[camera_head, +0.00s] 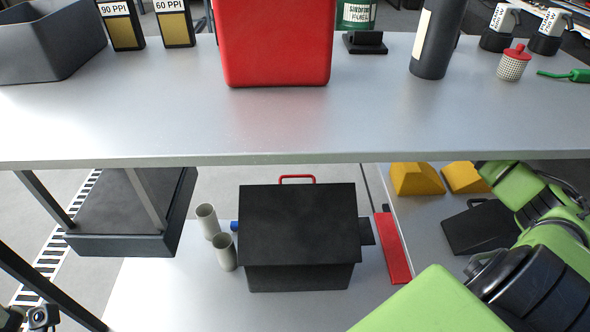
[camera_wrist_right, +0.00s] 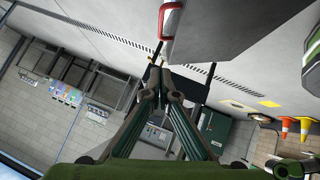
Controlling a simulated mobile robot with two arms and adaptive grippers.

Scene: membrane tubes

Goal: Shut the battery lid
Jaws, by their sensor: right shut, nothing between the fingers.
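A black box (camera_head: 298,278) sits on the lower shelf, in the middle of the head view. Its flat black lid (camera_head: 298,222) covers the top and overhangs the front edge. I cannot tell whether the lid is fully seated. A red handle (camera_head: 297,178) shows behind the lid. My right gripper (camera_wrist_right: 170,74) is in the right wrist view, with its fingers together and nothing between them. The right fingers are not seen near the box there.
The upper tabletop (camera_head: 170,120) spans above the box. Two grey cups (camera_head: 224,252) stand left of the box and a red flat piece (camera_head: 394,250) lies right of it. Yellow blocks (camera_head: 416,179) are farther right. A dark tray (camera_head: 115,244) is at left.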

